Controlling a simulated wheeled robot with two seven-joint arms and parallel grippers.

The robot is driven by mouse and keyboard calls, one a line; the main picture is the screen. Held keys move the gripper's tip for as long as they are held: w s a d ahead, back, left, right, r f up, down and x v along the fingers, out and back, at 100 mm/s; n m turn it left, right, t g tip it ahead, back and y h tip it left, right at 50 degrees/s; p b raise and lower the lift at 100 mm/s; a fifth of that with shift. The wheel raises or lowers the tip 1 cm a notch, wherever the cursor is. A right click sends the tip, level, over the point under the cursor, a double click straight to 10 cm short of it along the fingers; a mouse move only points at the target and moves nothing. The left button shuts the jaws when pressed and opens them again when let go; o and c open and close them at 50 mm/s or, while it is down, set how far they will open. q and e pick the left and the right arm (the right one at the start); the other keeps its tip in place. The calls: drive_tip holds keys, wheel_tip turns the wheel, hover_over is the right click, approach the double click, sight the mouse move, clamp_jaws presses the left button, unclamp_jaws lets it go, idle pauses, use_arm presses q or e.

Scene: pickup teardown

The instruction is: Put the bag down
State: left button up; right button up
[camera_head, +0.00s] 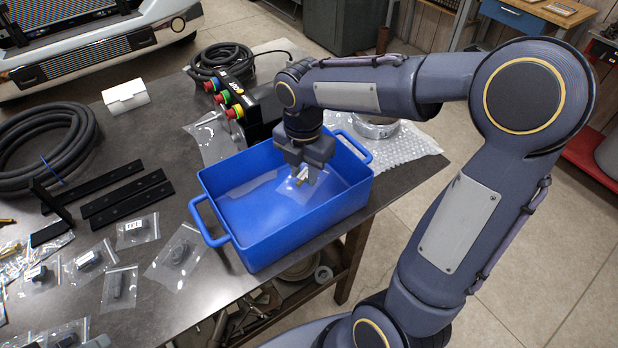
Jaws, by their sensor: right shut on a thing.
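My right gripper (302,172) points down into the blue bin (290,238) at the table's right front edge. It is shut on a small clear bag (296,189) with something pale in it. The bag hangs inside the bin's walls, near the right part of its floor. I cannot tell whether the bag touches the floor. Another clear, flat bag-like sheet (252,186) seems to lie on the bin floor. My left gripper is not in view.
Several small labelled bags (137,231) lie left of the bin, with black bars (122,194) and a coiled black hose (45,145) beyond. A control box with coloured buttons (228,98) stands behind the bin. Bubble wrap (412,141) lies at its right.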

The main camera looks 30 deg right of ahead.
drive_tip(key=shift+w+d+f, duration=0.2)
drive_tip(key=shift+d+f, duration=0.35)
drive_tip(key=shift+f, duration=0.2)
drive_tip(key=shift+w+d+f, duration=0.1)
drive_tip(key=shift+d+f, duration=0.1)
drive_tip(key=shift+f, duration=0.8)
drive_tip(key=shift+w+d+f, duration=0.1)
drive_tip(key=shift+d+f, duration=0.1)
drive_tip(key=shift+f, duration=0.8)
drive_tip(key=shift+f, duration=0.2)
drive_tip(key=o, duration=1)
drive_tip(key=shift+c, duration=0.2)
drive_tip(key=shift+r, duration=0.1)
